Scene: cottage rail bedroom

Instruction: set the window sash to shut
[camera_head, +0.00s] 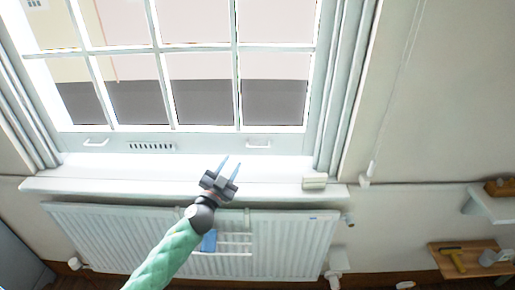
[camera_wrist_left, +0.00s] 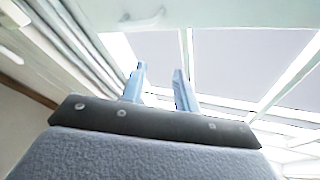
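The white window sash (camera_head: 205,142) spans the upper part of the head view. Its bottom rail carries a small handle on the left (camera_head: 96,143), another on the right (camera_head: 258,144), and a slotted vent between them. The rail sits just above the sill; I cannot tell whether a gap remains under it. My left gripper (camera_head: 231,167) is in front of the sill, below and left of the right handle, fingers apart and empty. In the left wrist view the open fingers (camera_wrist_left: 159,86) point toward the panes, with a pale handle (camera_wrist_left: 140,20) beyond. My right gripper is not in view.
The window sill (camera_head: 110,178) has a small pale block (camera_head: 315,182) at its right end. A white radiator (camera_head: 290,245) stands below. Curtains frame the window on both sides. At right are a cord (camera_head: 373,165) and a wooden shelf (camera_head: 470,258) with a hammer.

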